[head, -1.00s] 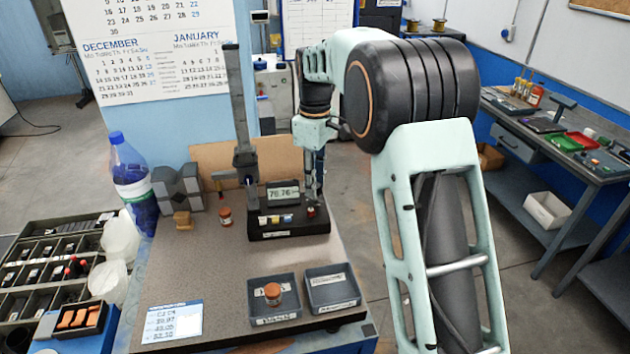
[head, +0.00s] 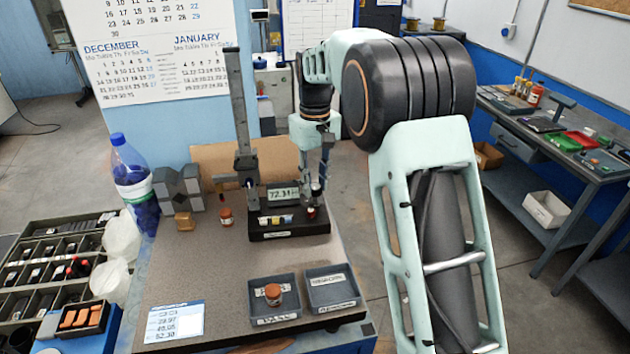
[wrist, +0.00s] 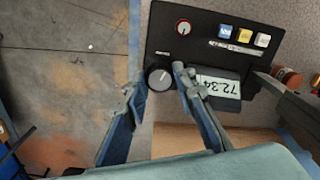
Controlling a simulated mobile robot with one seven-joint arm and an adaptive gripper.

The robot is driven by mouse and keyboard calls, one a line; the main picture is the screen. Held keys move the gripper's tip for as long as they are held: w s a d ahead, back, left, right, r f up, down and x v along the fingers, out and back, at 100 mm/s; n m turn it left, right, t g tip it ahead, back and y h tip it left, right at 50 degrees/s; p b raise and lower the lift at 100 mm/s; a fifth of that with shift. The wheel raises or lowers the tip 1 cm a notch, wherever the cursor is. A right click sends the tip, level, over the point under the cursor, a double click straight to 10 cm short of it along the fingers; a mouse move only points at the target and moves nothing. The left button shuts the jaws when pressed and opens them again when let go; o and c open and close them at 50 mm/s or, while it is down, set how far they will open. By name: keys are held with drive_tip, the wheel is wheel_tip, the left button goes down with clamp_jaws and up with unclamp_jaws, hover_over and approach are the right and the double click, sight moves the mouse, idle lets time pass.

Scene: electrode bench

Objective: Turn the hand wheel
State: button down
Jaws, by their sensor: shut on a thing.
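The hand wheel (wrist: 160,77) is a small silver round knob on the black base of the height gauge (wrist: 210,40). My gripper (wrist: 159,84) has one finger on each side of the hand wheel in the wrist view and is shut on it. In the head view my gripper (head: 317,184) reaches down at the right end of the black base (head: 290,229). There the fingers largely hide the wheel. The display (head: 283,195) reads about 72.3, and it shows upside down in the wrist view (wrist: 219,87).
A red-ringed dial (wrist: 183,27) and blue, yellow and white buttons (wrist: 243,36) sit on the base. Two grey trays (head: 331,289) are at the bench front, the left one holding an orange-brown jar (head: 273,293). The bench middle is clear.

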drive_tip(key=m, duration=0.3)
drive_tip(key=shift+m, duration=0.4)
drive_tip(key=m, duration=0.3)
drive_tip(key=shift+m, duration=0.3)
drive_tip(key=m, duration=0.3)
drive_tip(key=shift+r+m, duration=0.1)
drive_tip(key=shift+m, duration=0.2)
drive_tip(key=m, duration=0.3)
drive_tip(key=shift+m, duration=0.3)
drive_tip(key=m, duration=1.1)
drive_tip(key=shift+m, duration=0.3)
drive_tip(key=c, duration=1.6)
unclamp_jaws()
